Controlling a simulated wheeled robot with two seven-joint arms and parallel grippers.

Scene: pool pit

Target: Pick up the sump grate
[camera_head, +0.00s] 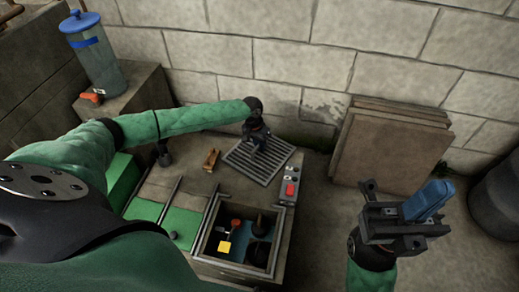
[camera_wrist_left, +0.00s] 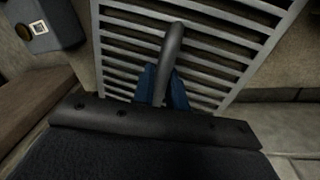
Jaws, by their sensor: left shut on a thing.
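The sump grate (camera_head: 272,163) is a grey slatted plate at the back of the concrete block, behind the open pit. From the head view I cannot tell whether it touches the block top. My left gripper (camera_head: 257,143) is above its middle, pointing down. In the left wrist view the grate (camera_wrist_left: 115,50) fills the upper middle. There the blue fingers of the left gripper (camera_wrist_left: 163,88) are shut on the grate's dark bar handle (camera_wrist_left: 172,45). My right gripper (camera_head: 428,200) is raised at the right, away from the grate; its finger gap is unclear.
A control box with a red switch (camera_head: 290,188) sits right of the grate. A small wooden piece (camera_head: 211,159) lies left. Slabs (camera_head: 385,150) lean on the wall; a blue-lidded canister (camera_head: 97,60) stands back left.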

